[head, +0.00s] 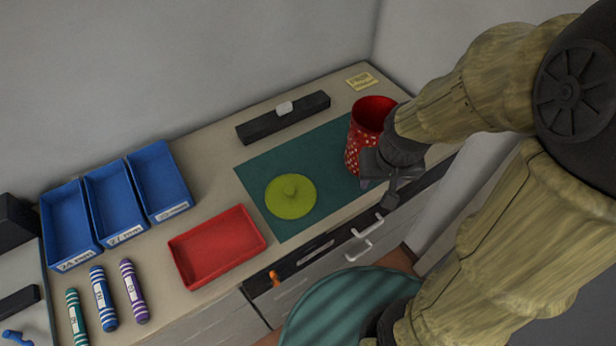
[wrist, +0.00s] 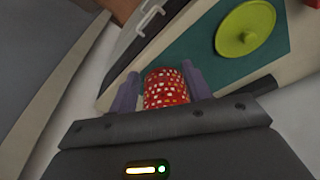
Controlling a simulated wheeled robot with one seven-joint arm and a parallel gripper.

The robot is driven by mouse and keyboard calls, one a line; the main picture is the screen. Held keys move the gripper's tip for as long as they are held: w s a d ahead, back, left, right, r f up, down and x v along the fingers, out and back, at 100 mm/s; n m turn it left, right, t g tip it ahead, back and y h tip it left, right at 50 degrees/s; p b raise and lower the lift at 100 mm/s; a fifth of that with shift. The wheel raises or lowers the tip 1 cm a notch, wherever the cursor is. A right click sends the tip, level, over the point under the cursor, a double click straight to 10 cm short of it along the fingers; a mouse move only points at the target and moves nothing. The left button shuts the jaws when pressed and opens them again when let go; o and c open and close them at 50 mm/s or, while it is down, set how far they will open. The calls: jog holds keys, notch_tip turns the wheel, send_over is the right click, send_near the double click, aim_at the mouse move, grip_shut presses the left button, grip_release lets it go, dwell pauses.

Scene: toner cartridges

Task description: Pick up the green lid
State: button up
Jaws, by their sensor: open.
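The green lid (head: 290,197) is a flat yellow-green disc with a round knob. It lies on the dark green mat (head: 262,173), and the wrist view shows it at the upper right (wrist: 262,22). My gripper (head: 385,190) is to the right of the lid, apart from it, by the front of a red patterned canister (head: 357,139). In the wrist view the canister (wrist: 166,90) appears between the two fingers of my open gripper (wrist: 160,88). I cannot tell whether the fingers touch it. The canister stands upright and open-topped on the mat.
A red tray (head: 217,247) lies left of the mat. Three blue bins (head: 117,203) stand at the back left, with three striped cylinders (head: 104,298) in front. A black bar (head: 283,117) lies behind the mat. Drawer handles (head: 365,240) and a teal round seat (head: 345,310) are in front.

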jog(key=w+a+r+n+g+p, duration=0.1)
jog(key=w+a+r, duration=0.15)
jog(key=a, duration=0.25)
jog(key=w+a+r+n+p, duration=0.1)
jog(key=w+a+p, duration=0.15)
jog(key=a, duration=0.25)
jog(key=r+g, duration=0.1)
send_over(290, 189)
jog(key=shift+w+p, duration=0.1)
jog(key=shift+p, duration=0.25)
jog(key=shift+f, duration=0.1)
notch_tip(290, 189, down, 12)
jog(key=shift+p, duration=1.15)
jog(key=shift+f, duration=0.1)
